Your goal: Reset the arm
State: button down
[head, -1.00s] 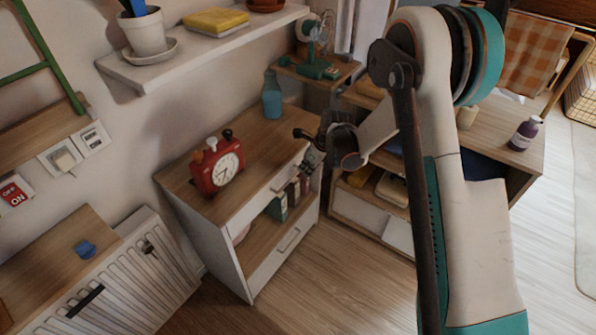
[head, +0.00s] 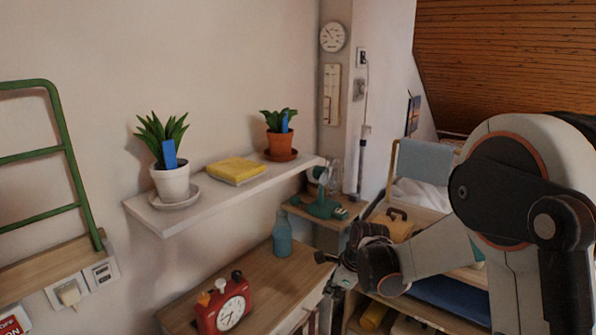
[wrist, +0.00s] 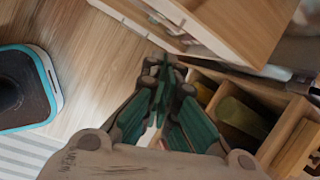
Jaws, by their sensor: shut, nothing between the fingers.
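My gripper (head: 335,272) is at the end of my folded arm in the head view, in front of the wooden cabinet top. It is small and partly dark there. In the wrist view my gripper (wrist: 164,75) has its green fingers together, with nothing between them. Below the fingertips are the wooden floor and the edges of furniture. The fingers appear apart from the furniture.
A red clock (head: 223,305) and a blue bottle (head: 282,234) stand on the cabinet top (head: 262,275). A wall shelf (head: 225,203) above holds two potted plants and a yellow cloth. A green fan (head: 322,205) stands behind. Open cubbies (wrist: 245,105) lie right of my gripper.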

jog(key=s+d+r+n+t+h, duration=0.1)
jog(key=s+d+r+n, duration=0.2)
jog(key=s+r+n, duration=0.35)
jog(key=s+d+r+n+t, duration=0.1)
jog(key=s+d+r+n, duration=0.25)
jog(key=s+r, duration=0.5)
jog(key=s+d+r+n+t+h, duration=0.1)
jog(key=s+d+n, duration=0.2)
jog(key=s+n, duration=0.8)
jog(key=shift+s+d+r+n+t+h, duration=0.2)
jog(key=shift+s+r+n+t+h, duration=0.15)
jog(key=shift+s, duration=1.55)
